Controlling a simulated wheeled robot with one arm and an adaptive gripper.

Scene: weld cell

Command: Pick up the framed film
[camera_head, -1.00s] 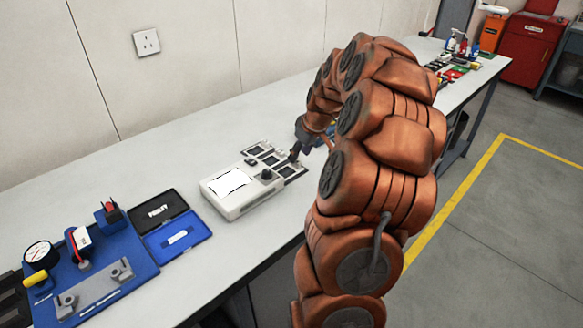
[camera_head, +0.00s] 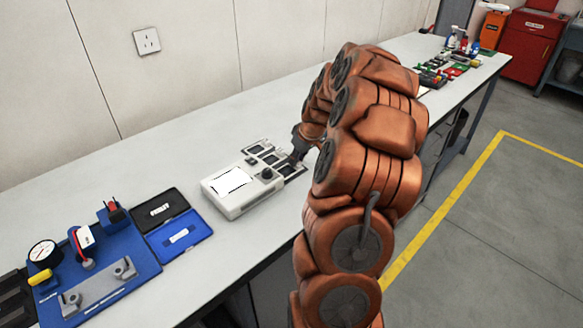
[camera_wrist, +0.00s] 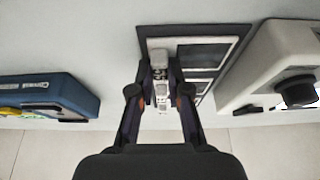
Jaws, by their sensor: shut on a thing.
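Several framed films with pale frames and dark centres lie on a dark holder by the white light box; one framed film (camera_head: 255,149) shows in the head view. In the wrist view a framed film (camera_wrist: 207,53) lies to the right of my fingers. My gripper (camera_wrist: 161,75) is shut on a narrow pale grey piece (camera_wrist: 160,88), which looks like a framed film seen edge-on. In the head view my gripper (camera_head: 295,158) is at the holder's right end, and its fingertips are partly hidden. I cannot tell whether the held piece is clear of the holder.
The white light box (camera_head: 238,205) with a black knob stands close to the holder. A blue fixture board (camera_head: 130,265) with a gauge and an open blue case (camera_head: 180,240) are on the left. A blue box (camera_wrist: 50,95) lies left in the wrist view.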

